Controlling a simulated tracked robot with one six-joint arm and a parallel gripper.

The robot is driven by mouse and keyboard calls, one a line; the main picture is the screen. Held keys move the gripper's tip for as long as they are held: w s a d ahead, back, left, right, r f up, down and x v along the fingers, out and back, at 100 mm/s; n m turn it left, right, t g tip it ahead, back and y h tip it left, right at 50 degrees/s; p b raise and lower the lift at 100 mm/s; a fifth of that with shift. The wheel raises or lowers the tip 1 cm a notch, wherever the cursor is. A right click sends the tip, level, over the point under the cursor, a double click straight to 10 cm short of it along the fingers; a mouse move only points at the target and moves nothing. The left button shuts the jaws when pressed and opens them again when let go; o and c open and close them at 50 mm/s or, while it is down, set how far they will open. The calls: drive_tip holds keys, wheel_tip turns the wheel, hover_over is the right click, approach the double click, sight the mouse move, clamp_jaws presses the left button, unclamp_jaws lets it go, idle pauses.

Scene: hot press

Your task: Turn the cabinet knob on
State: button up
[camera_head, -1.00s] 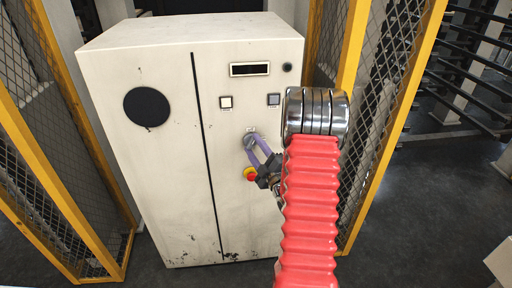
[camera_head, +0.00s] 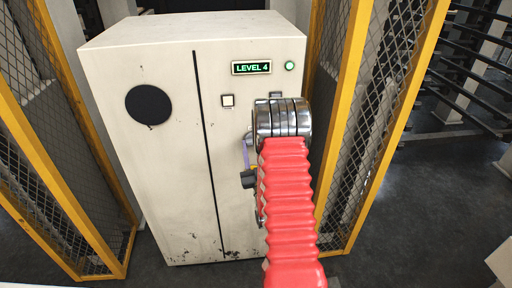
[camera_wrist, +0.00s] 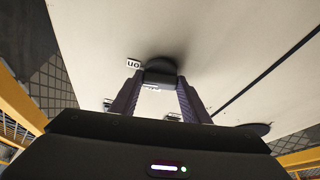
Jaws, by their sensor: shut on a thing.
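The cabinet (camera_head: 150,190) is a tall cream box with scuffed doors. Its display (camera_head: 251,68) reads "LEVEL 4" in green, and a round lamp (camera_head: 290,66) beside it glows green. In the wrist view the dark knob (camera_wrist: 160,66) is between the two purple fingers of my gripper (camera_wrist: 160,84), which is shut on it. In the head view my red arm hides the knob and most of my gripper; only a purple finger (camera_head: 246,150) shows.
A white square button (camera_head: 228,100) is on the panel left of my arm, and a dark round disc (camera_head: 148,105) is on the left door. Yellow-framed mesh fences (camera_head: 380,110) stand on both sides. The dark floor (camera_head: 430,200) at the right is open.

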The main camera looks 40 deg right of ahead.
drive_tip(key=shift+a+m+g+h, duration=0.15)
drive_tip(key=shift+m+g+h, duration=0.4)
drive_tip(key=shift+m, duration=0.95)
drive_tip(key=shift+h, duration=0.25)
drive_tip(key=o, duration=1)
drive_tip(key=shift+o, duration=0.2)
